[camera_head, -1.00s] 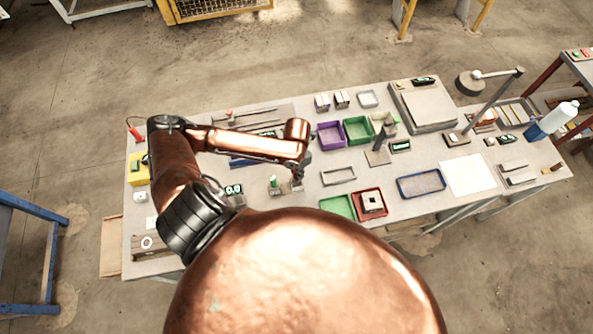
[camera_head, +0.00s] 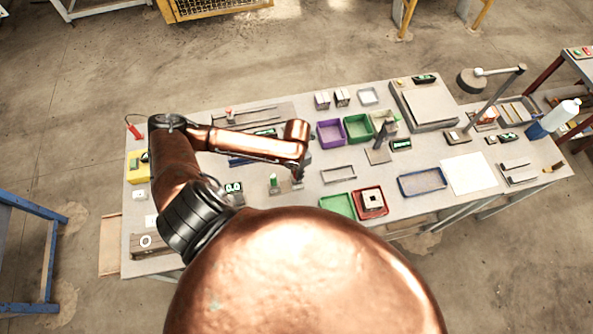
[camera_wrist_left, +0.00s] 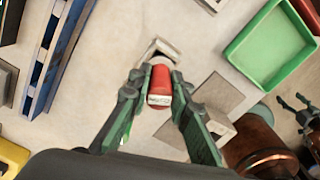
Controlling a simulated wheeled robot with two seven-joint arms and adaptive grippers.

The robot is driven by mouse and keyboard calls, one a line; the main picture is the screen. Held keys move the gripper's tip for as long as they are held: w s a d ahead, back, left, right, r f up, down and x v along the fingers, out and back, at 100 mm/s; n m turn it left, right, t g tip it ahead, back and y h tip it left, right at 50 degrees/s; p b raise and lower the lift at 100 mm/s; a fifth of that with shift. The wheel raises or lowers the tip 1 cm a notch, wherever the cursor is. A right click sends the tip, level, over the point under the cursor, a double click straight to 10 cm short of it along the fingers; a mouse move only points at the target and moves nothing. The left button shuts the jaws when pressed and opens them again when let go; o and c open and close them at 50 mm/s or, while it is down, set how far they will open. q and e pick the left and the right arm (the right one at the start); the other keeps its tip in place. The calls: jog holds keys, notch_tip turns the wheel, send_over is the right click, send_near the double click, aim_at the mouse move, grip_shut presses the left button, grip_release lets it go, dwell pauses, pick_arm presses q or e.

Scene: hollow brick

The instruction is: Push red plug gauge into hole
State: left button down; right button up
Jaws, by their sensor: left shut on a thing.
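My left gripper (camera_wrist_left: 158,100) is shut on the red plug gauge (camera_wrist_left: 160,82), a red cylinder with a pale label on its near end. In the left wrist view the gauge points away from the camera toward a small grey metal block (camera_wrist_left: 155,47) on the table. The far end of the gauge overlaps this block, so I cannot tell whether it sits in a hole. In the head view my left gripper (camera_head: 297,181) is low over the table, and the gauge is hidden there. What looks like my right gripper (camera_wrist_left: 298,112) shows at the wrist view's right edge.
A small green-topped piece (camera_head: 273,182) stands just left of the left gripper. A green tray (camera_head: 338,205) and a red tray (camera_head: 385,211) lie to the right. A blue rail (camera_wrist_left: 56,55) runs along the wrist view's left. Bare table lies around the metal block.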

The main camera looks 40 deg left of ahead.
pick_arm(q)
jog(key=shift+f+b, duration=0.45)
jog(key=shift+f, duration=0.5)
jog(key=c, duration=1.7)
grip_release()
notch_tip(320, 180, up, 12)
